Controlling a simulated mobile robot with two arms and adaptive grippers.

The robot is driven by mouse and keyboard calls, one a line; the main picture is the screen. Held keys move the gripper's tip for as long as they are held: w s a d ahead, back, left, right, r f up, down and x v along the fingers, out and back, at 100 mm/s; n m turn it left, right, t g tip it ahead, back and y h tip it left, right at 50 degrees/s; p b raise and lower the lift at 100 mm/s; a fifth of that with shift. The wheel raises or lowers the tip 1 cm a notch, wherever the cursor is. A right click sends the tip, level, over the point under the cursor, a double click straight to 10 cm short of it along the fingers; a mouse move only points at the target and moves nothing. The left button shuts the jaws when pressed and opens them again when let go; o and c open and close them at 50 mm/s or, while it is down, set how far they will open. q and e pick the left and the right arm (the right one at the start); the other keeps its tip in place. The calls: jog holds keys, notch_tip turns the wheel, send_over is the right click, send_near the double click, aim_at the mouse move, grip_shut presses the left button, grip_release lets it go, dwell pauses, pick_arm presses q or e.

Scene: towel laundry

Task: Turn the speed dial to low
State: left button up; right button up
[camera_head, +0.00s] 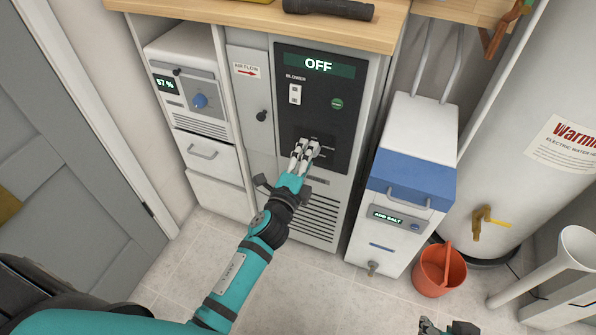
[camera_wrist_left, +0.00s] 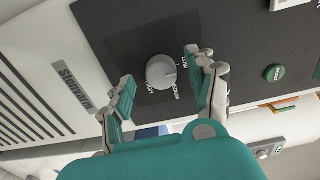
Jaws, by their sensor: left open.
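The speed dial (camera_wrist_left: 161,72) is a grey round knob on a dark panel in the left wrist view. Printed labels around it seem to read low, medium and high; its pointer appears to face the medium side, though small. My left gripper (camera_wrist_left: 166,88) is open, one finger on each side of the dial; I cannot tell whether they touch it. In the head view my left gripper (camera_head: 305,148) is at the lower part of the blower panel (camera_head: 315,115) and hides the dial. The panel's display (camera_head: 319,64) reads OFF. My right gripper (camera_head: 447,328) shows only partly at the bottom edge.
A white rocker switch (camera_head: 294,94) and a green button (camera_head: 337,103) are above the gripper on the panel. A white and blue salt bin (camera_head: 411,178), orange bucket (camera_head: 439,270) and water heater (camera_head: 520,190) stand right.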

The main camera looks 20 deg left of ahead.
pick_arm(q)
jog(key=s, duration=1.1)
jog(key=shift+a, duration=0.2)
